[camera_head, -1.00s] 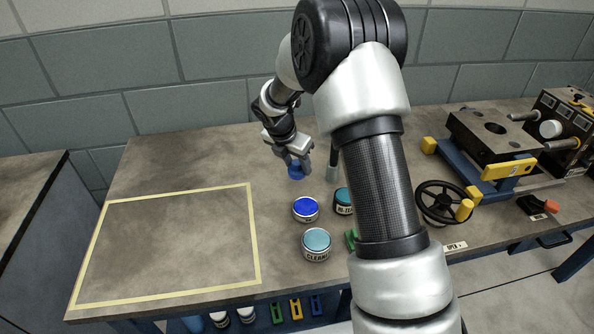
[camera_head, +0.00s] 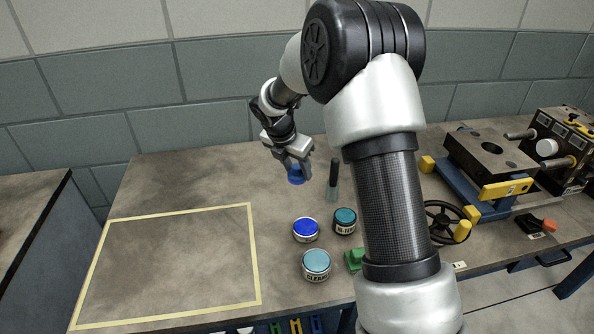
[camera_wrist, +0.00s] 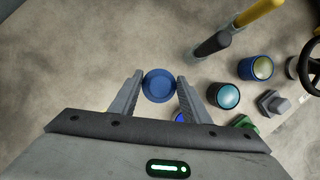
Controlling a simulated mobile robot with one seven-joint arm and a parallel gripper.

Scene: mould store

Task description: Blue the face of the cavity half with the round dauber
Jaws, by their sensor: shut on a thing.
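My gripper (camera_head: 298,169) is shut on a round blue dauber (camera_head: 296,177), behind the tins. In the wrist view the dauber (camera_wrist: 160,86) shows as a blue disc between the two fingertips. Whether it clears the bench is hard to tell. An open tin of bright blue (camera_head: 306,229) stands on the bench in front of it. A grey steel block with a round hole (camera_head: 489,150), perhaps the cavity half, lies flat on a blue frame at the right, well away from my gripper. Another dark block with pins (camera_head: 566,125) stands at the far right.
A dark tin with a teal top (camera_head: 345,220), a tin marked CLEAN (camera_head: 316,265) and an upright black-handled brush (camera_head: 334,172) stand near the blue tin. A handwheel (camera_head: 440,222) is by the frame. The taped area (camera_head: 250,240) at left is empty.

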